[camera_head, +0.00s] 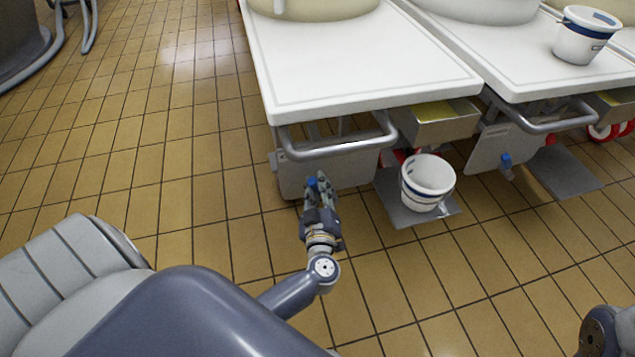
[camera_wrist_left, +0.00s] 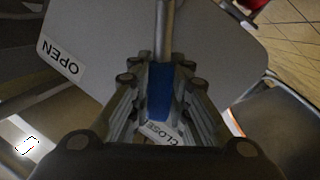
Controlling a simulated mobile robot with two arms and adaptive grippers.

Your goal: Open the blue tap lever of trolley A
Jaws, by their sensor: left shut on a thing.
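The blue tap lever (camera_wrist_left: 159,92) is between the two fingers of my left gripper (camera_wrist_left: 158,105) in the left wrist view. In the head view, my left gripper (camera_head: 317,187) is at the grey plate (camera_head: 292,178) under the front of the near white trolley (camera_head: 360,60), and a bit of blue (camera_head: 312,182) shows at its fingertips. The gripper is shut on the lever. In the wrist view the lever lies over the CLOSE label (camera_wrist_left: 163,133), partly hidden by the fingers. The OPEN label (camera_wrist_left: 60,58) is off to the left. No trolley letter can be read.
A white bucket (camera_head: 428,180) stands on a low metal shelf (camera_head: 390,204) right of my left gripper. A metal push bar (camera_head: 335,148) crosses above it. A second trolley (camera_head: 545,70) with its own blue lever (camera_head: 506,160) stands to the right.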

